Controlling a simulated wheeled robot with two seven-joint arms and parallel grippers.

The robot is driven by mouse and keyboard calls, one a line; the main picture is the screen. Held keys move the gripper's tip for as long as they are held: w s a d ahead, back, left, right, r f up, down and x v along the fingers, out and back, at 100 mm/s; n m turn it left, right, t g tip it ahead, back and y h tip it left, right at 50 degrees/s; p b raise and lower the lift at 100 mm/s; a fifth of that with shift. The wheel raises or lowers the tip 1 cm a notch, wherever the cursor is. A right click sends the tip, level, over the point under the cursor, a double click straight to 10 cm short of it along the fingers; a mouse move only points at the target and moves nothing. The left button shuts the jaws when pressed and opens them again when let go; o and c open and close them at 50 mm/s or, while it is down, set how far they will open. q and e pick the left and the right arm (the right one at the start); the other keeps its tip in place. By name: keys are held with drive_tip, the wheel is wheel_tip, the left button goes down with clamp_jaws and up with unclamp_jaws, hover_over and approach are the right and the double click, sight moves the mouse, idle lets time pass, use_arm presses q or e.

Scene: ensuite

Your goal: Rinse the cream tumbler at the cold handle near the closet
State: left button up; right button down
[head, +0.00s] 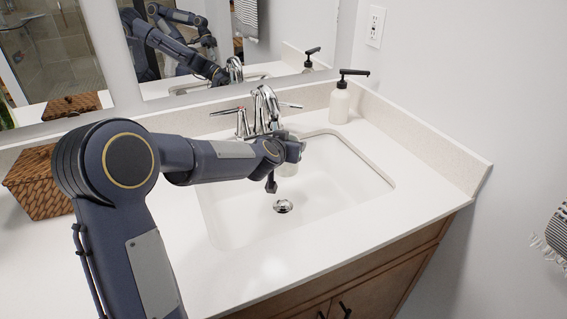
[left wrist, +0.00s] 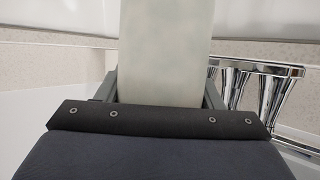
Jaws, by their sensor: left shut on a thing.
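My left gripper (head: 283,168) reaches over the sink from the left and is shut on the cream tumbler. Only a small pale part of the tumbler (head: 289,170) shows past the gripper in the head view. In the left wrist view the tumbler (left wrist: 166,50) stands large between the two fingers. The chrome faucet (head: 264,105) rises at the back of the sink, with one lever handle (head: 228,111) pointing left and another (head: 291,105) pointing right. I cannot make out any running water. My right gripper is not in view.
The white sink basin (head: 330,195) has a chrome drain (head: 283,206). A soap dispenser (head: 340,103) with a black pump stands at the back right corner. A woven basket (head: 38,185) sits on the counter at the left. A mirror (head: 290,30) is behind. The right counter is clear.

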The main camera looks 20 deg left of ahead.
use_arm(q)
drive_tip(key=shift+s+a+r, duration=0.1)
drive_tip(key=shift+s+a, duration=0.15)
drive_tip(key=shift+a, duration=0.05)
drive_tip(key=s+d+p, duration=0.1)
drive_tip(key=s+d, duration=0.4)
drive_tip(key=s, duration=0.1)
drive_tip(key=shift+p, duration=0.35)
idle(0.5)
drive_tip(key=shift+d, duration=0.1)
idle(1.1)
drive_tip(key=s+d+r+p, duration=0.3)
drive_tip(key=s+r+p, duration=0.1)
drive_tip(key=p, duration=0.1)
idle(0.5)
drive_tip(key=shift+d, duration=0.1)
